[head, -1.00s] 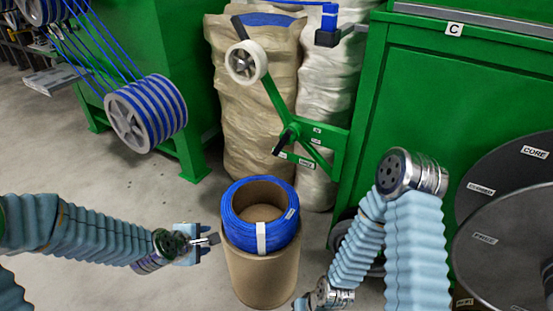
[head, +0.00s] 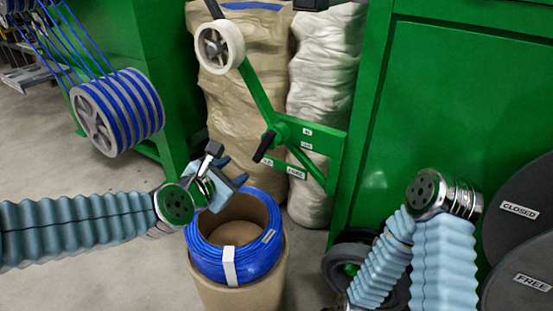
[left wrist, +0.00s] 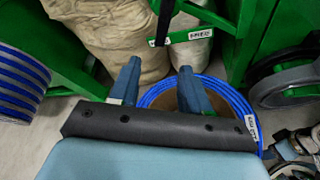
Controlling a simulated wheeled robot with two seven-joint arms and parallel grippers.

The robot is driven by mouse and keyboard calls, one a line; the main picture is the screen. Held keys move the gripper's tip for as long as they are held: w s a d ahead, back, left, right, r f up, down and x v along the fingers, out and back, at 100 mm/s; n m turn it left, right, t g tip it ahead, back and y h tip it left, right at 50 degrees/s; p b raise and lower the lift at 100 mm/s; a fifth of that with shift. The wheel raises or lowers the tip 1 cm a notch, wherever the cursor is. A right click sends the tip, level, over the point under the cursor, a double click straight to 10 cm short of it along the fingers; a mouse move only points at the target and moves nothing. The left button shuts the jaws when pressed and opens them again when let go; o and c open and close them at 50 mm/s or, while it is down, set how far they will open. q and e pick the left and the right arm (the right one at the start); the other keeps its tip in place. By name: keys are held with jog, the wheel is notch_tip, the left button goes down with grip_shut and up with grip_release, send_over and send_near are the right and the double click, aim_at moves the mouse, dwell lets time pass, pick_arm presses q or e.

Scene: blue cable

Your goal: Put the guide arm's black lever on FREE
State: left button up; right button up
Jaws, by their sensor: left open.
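The green guide arm (head: 258,88) slants down from a white wheel to a pivot beside the green cabinet. Its black lever (head: 264,147) points down and left from the pivot, its tip near a small white label (head: 267,161). A larger label (head: 296,172), hard to read, is to its right. In the left wrist view the lever (left wrist: 165,20) hangs at the top, beyond the fingers. My left gripper (head: 228,166) is open and empty, left of and below the lever, apart from it. It also shows in the left wrist view (left wrist: 158,78). My right gripper is not visible.
A blue cable coil (head: 235,262) sits on a cardboard drum (head: 270,295) just below my left gripper. Wrapped sacks (head: 318,70) stand behind the guide arm. The green cabinet (head: 440,110) is at the right, with dark discs marked CLOSED and FREE (head: 530,282).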

aim_at(258, 156)
pick_arm(q)
jog(key=x, duration=1.4)
jog(key=shift+d+r, duration=0.25)
jog(key=shift+r, duration=0.05)
grip_shut()
